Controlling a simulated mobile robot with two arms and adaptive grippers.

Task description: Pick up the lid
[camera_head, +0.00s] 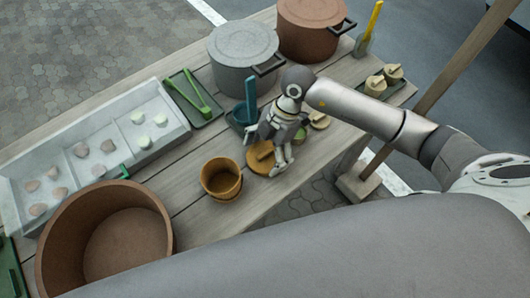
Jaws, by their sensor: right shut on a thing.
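The round tan-orange lid (256,164) with a bar handle on top is near the front edge of the wooden table, right of an open tan clay pot (221,179). My right gripper (278,168) reaches down over it from the right and is shut on it. The gripper hides part of the lid, and I cannot tell whether the lid touches the table. My left gripper is not in view.
A large brown tub (105,240) and a light tray of stones (95,150) stand at left. Grey (243,60) and brown (313,25) lidded pots stand behind.

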